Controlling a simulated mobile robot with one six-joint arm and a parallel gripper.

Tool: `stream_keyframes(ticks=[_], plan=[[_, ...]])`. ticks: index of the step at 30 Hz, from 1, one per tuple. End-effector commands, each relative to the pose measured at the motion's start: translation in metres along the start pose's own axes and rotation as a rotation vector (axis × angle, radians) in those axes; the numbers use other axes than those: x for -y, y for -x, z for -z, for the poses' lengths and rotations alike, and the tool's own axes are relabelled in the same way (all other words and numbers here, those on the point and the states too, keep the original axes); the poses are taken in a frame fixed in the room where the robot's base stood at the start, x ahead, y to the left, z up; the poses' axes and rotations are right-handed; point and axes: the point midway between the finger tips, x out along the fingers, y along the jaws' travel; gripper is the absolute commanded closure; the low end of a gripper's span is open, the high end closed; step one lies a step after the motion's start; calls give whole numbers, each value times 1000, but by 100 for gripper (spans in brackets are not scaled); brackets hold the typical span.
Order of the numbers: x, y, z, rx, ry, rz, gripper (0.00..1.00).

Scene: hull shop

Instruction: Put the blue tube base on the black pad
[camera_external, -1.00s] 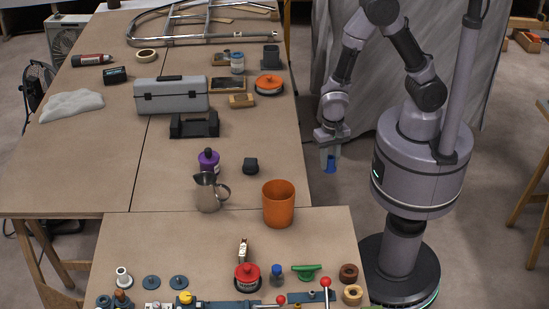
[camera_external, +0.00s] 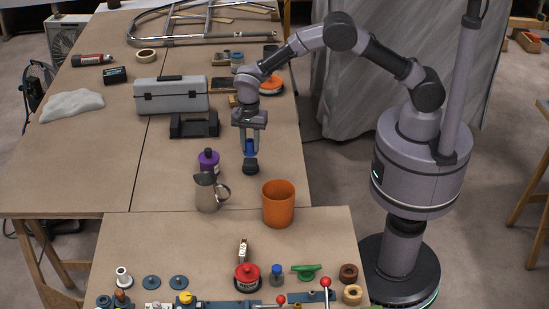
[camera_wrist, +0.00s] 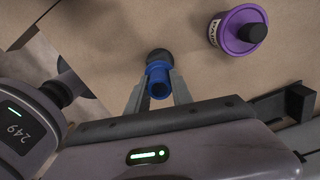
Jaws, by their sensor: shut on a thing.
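The blue tube base (camera_external: 249,147) is held between the fingers of my gripper (camera_external: 249,150), which is shut on it. In the wrist view the blue tube base (camera_wrist: 159,80) shows its open round end between my gripper's fingertips (camera_wrist: 157,90). The black pad (camera_external: 250,167) lies on the table just below the tube in the external view. In the wrist view a dark part of the pad (camera_wrist: 160,56) shows beyond the tube, and the rest is hidden. I cannot tell whether tube and pad touch.
A purple bottle (camera_external: 208,162) stands close to the left of the pad, with a metal pitcher (camera_external: 207,193) in front of it. An orange cup (camera_external: 278,204) stands to the front right. A black stand (camera_external: 194,126) and a grey toolbox (camera_external: 172,97) are farther back.

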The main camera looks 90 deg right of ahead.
Motion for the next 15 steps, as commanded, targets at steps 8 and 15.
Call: stream_keyframes(ticks=[8,15], plan=[[2,-36,-1,1,0,1,100],[2,-37,0,1,1,1,100]])
